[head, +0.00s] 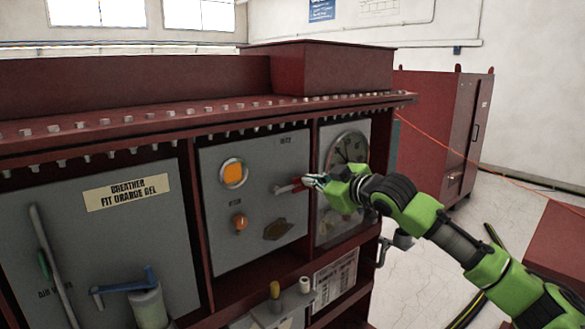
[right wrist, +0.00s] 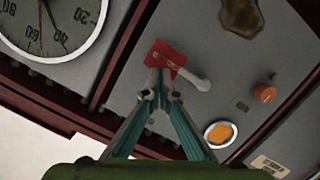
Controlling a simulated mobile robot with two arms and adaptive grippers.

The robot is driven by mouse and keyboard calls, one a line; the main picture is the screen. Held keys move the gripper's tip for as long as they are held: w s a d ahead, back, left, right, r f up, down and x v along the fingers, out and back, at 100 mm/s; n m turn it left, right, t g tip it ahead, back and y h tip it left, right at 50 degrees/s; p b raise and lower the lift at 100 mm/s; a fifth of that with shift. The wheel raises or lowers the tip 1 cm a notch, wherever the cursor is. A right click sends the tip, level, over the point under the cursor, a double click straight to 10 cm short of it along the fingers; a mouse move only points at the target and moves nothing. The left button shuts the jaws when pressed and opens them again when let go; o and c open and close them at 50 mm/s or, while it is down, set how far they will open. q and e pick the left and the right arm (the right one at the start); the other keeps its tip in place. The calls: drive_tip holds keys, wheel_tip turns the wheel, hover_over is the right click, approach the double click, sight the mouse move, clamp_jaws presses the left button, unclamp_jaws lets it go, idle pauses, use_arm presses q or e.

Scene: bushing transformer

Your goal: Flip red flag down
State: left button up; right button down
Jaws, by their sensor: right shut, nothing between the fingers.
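The red flag (head: 291,187) is a small plate on the grey middle panel (head: 250,205). It sticks out sideways towards my right gripper (head: 317,181) in the head view. In the right wrist view the red flag (right wrist: 172,54) lies just beyond the fingertips of the right gripper (right wrist: 160,84), with a pale stub (right wrist: 198,81) beside it. The fingers come together at their tips and hold nothing. They partly cover the flag's lower edge; I cannot tell whether they touch it. My left gripper is not in view.
A round dial gauge (head: 350,147) is on the panel right of the flag. An orange-yellow window (head: 233,173) and an orange knob (head: 240,222) are to its left. Dark red frame posts divide the panels. A blue lever (head: 124,286) is at lower left.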

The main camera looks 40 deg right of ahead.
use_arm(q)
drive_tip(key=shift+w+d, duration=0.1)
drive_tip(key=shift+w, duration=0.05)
use_arm(e)
drive_tip(key=shift+f+m, duration=0.3)
idle(0.3)
use_arm(q)
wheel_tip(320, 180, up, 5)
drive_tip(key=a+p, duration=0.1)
drive_tip(key=p, duration=0.4)
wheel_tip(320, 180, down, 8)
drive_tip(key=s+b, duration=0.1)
drive_tip(key=b, duration=0.7)
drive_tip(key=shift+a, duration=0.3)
use_arm(e)
drive_tip(key=s+a+r, duration=0.2)
drive_tip(key=s+r, duration=0.4)
drive_tip(key=s, duration=0.3)
drive_tip(key=shift+s, duration=0.4)
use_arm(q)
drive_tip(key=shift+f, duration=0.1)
